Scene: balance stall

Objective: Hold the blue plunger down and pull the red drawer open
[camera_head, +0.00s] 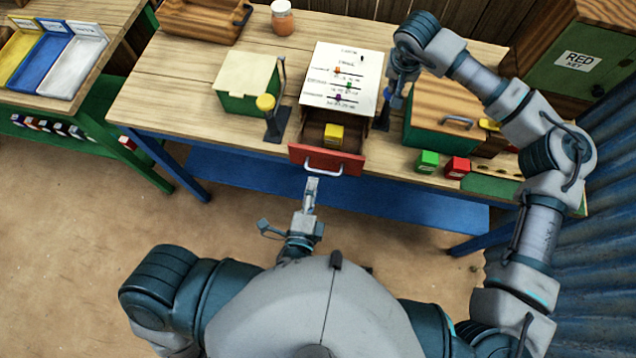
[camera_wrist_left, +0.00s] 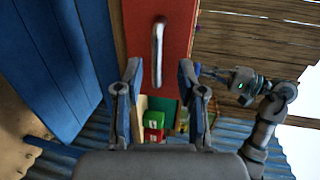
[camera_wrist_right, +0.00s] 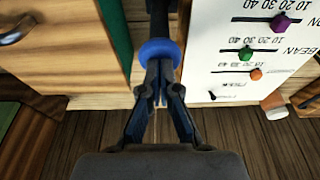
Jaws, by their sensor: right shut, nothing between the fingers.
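The red drawer (camera_head: 345,160) sticks out from under the white slider panel (camera_head: 342,80), open at the top, with a yellow block (camera_head: 333,134) inside. Its metal handle (camera_head: 323,168) faces me; in the left wrist view the handle (camera_wrist_left: 158,50) lies lengthwise, in line with the gap between the fingers. My left gripper (camera_head: 312,182) is open just in front of the handle, not closed on it. My right gripper (camera_head: 394,101) is shut and empty, its fingertips at the blue plunger (camera_wrist_right: 160,50) right of the panel. The fingertips overlap its blue top; how far it is pressed is unclear.
A yellow-topped plunger (camera_head: 265,103) and a green box (camera_head: 247,80) stand left of the panel. A wooden-lidded green box (camera_head: 440,105) stands right, with green (camera_head: 427,161) and red (camera_head: 457,167) blocks before it. A jar (camera_head: 282,18) stands at the back.

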